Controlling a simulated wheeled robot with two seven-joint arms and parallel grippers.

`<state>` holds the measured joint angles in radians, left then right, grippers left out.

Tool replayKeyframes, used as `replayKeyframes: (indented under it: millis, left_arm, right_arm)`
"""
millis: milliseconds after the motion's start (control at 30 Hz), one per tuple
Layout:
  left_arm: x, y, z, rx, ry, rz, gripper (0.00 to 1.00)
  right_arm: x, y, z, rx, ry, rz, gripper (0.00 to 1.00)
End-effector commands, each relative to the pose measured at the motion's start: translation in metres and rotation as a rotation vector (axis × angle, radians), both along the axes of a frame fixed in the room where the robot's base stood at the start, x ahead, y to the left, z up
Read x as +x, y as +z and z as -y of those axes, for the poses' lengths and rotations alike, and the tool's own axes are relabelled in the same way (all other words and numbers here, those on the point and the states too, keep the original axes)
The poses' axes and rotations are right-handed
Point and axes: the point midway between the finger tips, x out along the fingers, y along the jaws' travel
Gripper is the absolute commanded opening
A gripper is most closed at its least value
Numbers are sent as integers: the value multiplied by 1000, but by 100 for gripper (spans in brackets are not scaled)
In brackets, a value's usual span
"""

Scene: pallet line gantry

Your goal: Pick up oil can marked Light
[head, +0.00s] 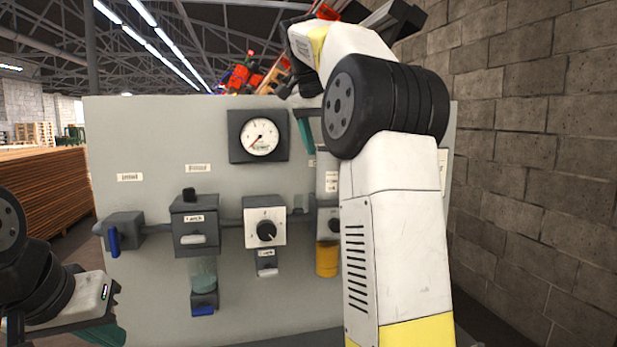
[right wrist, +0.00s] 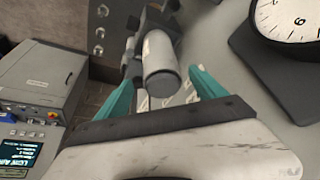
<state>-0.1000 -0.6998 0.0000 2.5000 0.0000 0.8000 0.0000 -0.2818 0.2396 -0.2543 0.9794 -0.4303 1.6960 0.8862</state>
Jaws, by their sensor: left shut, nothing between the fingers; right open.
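No oil can with a readable Light mark shows in either view. In the right wrist view, a pale grey cylinder (right wrist: 158,62) with a darker round end lies between the fingers in the picture; I cannot tell what it is, and no Light mark is readable on it. My right gripper (right wrist: 160,82) is open with its teal fingers apart. In the head view one teal finger of it shows in front of the panel, right of the gauge; my right arm hides the panel's right part. My left gripper (head: 106,335) is shut and empty at the lower left.
A grey panel (head: 130,250) carries a round gauge (head: 260,137), a blue-handled valve (head: 113,240), a clear-bowled unit (head: 203,270), a black-knob unit (head: 266,231) and an amber bowl (head: 327,259). A block wall (head: 540,150) stands right. A grey cabinet (right wrist: 38,75) shows in the wrist view.

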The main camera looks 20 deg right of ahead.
Motion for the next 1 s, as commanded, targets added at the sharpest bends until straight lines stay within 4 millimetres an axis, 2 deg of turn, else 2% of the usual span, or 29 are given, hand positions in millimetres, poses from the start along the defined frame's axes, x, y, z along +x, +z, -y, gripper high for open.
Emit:
replayKeyframes:
  millis: [167, 500, 767, 800, 1000]
  left_arm:
    - [0, 0, 0, 0, 0, 0, 0]
    - [0, 0, 0, 0, 0, 0, 0]
    - [0, 0, 0, 0, 0, 0, 0]
    - [0, 0, 0, 0, 0, 0, 0]
    - [0, 0, 0, 0, 0, 0, 0]
  right_arm:
    - [3, -15, 5, 1, 1, -1, 79]
    - [15, -56, 17, 0, 0, -1, 79]
    - [16, -60, 18, 1, 0, 1, 79]
    - [16, -60, 18, 1, 0, 1, 78]
    - [16, -60, 18, 0, 1, 0, 38]
